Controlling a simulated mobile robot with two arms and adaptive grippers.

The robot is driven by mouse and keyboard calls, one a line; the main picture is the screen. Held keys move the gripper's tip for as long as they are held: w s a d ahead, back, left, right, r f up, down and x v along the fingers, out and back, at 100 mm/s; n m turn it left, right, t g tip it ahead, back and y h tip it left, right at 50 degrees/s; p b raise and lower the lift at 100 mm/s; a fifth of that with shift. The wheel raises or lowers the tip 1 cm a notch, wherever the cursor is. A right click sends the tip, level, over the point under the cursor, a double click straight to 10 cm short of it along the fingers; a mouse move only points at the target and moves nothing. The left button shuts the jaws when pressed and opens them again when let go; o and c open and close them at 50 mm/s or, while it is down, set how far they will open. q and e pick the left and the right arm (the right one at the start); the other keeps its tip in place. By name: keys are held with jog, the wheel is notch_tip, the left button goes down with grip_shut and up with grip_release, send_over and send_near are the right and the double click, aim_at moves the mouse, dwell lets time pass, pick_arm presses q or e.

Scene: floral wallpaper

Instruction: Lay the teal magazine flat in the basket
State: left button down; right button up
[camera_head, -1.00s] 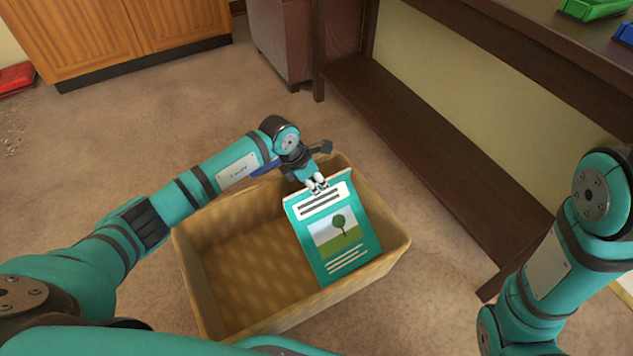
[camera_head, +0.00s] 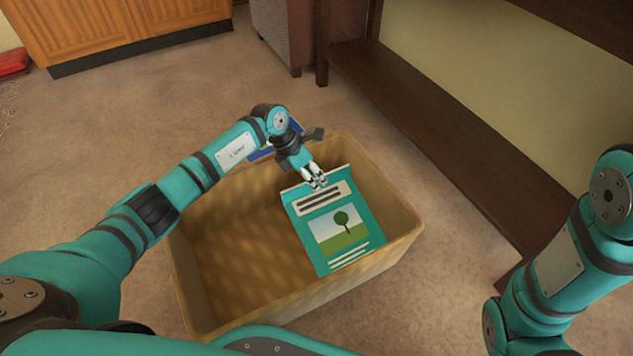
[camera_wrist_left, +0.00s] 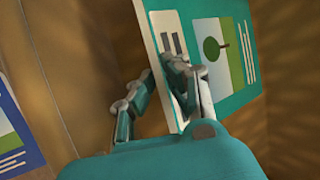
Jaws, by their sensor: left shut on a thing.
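The teal magazine (camera_head: 336,222), with a tree picture and a white title box, is inside the woven tan basket (camera_head: 245,309) at its right side. It is tilted, its top edge raised toward my left gripper (camera_head: 316,182). That gripper is shut on the magazine's top edge. In the left wrist view the fingers (camera_wrist_left: 163,88) pinch the edge of the magazine (camera_wrist_left: 213,55), with the basket wall (camera_wrist_left: 60,60) beside them. Whether its lower edge touches the basket floor cannot be told. My right arm shows at the right edge; its gripper is out of view.
A blue item (camera_head: 262,153) is partly hidden behind my left arm at the basket's far rim; a blue item (camera_wrist_left: 14,135) shows in the left wrist view. A dark wooden shelf unit (camera_head: 440,140) stands to the right. The basket's left half is empty.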

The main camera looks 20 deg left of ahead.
pick_arm(q)
jog(key=shift+w+a+f+g+h+b, duration=0.15)
jog(key=shift+f+h+b, duration=0.05)
jog(key=shift+f+b, duration=0.3)
jog(key=shift+w+a+f+g+h+b, duration=0.15)
jog(key=shift+f+h+b, duration=0.05)
jog(key=shift+f+b, duration=0.3)
jog(key=shift+w+a+f+g, duration=0.1)
jog(key=shift+a+f+g, duration=0.1)
jog(key=shift+f, duration=0.3)
jog(key=shift+w+a+f+g, duration=0.1)
jog(key=shift+a+f, duration=0.05)
jog(key=shift+f, duration=0.35)
jog(key=c, duration=1.3)
grip_release()
jog(key=shift+r, duration=0.1)
jog(key=shift+h, duration=0.3)
jog(key=v, duration=1.2)
jog(key=shift+d, duration=0.1)
jog(key=shift+d, duration=0.15)
